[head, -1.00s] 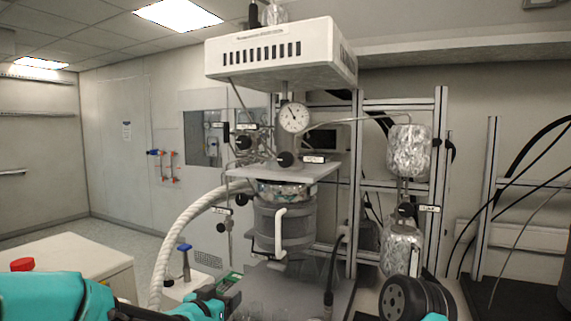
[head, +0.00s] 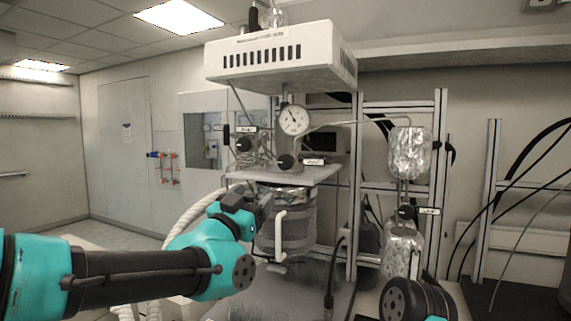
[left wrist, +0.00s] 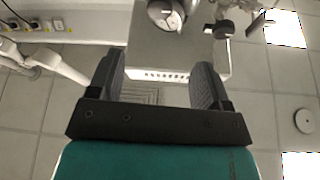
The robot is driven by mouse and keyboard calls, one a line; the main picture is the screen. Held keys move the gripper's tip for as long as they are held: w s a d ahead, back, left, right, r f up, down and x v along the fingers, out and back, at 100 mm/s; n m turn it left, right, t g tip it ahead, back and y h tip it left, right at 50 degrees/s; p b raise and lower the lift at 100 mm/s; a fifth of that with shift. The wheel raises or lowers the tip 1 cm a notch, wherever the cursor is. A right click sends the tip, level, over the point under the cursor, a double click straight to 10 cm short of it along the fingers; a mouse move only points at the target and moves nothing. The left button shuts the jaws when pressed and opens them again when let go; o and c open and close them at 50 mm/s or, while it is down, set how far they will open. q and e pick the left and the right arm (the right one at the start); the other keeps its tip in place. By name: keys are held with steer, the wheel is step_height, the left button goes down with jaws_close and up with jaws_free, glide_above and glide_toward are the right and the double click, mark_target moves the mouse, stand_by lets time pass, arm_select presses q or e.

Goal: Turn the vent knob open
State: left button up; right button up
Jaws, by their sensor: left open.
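Several black knobs with small white labels sit on the reactor; the labels are too small to read, so I cannot tell which is the vent knob. One knob (head: 244,145) is left of the gauge (head: 294,119), and another knob (head: 286,161) is just below it. A third knob (head: 405,212) is on the right frame. My left gripper (head: 257,203) is below the grey plate, in front of the reactor vessel (head: 297,225). In the left wrist view the left gripper (left wrist: 158,85) is open and empty, with a black knob (left wrist: 222,28) beyond it.
A white slotted box (head: 275,52) overhangs the reactor. The grey plate (head: 325,174) lies above my left gripper. A ribbed white hose (head: 190,215) runs behind my left arm. Foil-wrapped vessels (head: 409,150) stand on the right frame.

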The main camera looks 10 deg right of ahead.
mark_target(284, 164)
arm_select(q)
steer(key=x, duration=1.6)
steer(key=shift+w+d, duration=0.1)
steer(key=shift+w, duration=0.05)
steer(key=shift+c, duration=0.4)
steer(key=c, duration=0.8)
steer(key=shift+c, duration=0.2)
